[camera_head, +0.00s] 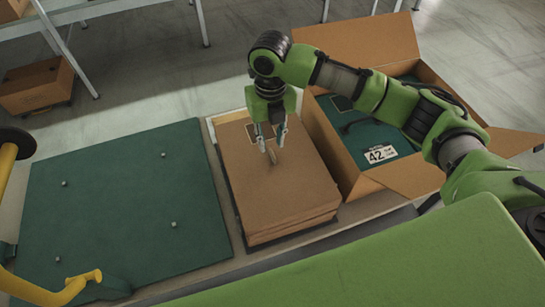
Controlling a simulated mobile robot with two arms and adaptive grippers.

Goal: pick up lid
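A stack of flat brown cardboard lids (300,190) lies in a shallow tray (239,222) at the middle of the view. My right gripper (273,148) points down over the upper middle of the top lid. Its two fingers are apart, with a small brownish oval mark or part showing between the tips. I cannot tell whether the tips touch the lid. My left gripper is not in view.
An open cardboard box (358,188) stands right of the stack, with a dark green inside and a white "42" label (381,154). A green board (120,205) with small studs lies left. Yellow bars (60,290) are at far left. Another box (37,87) sits at upper left.

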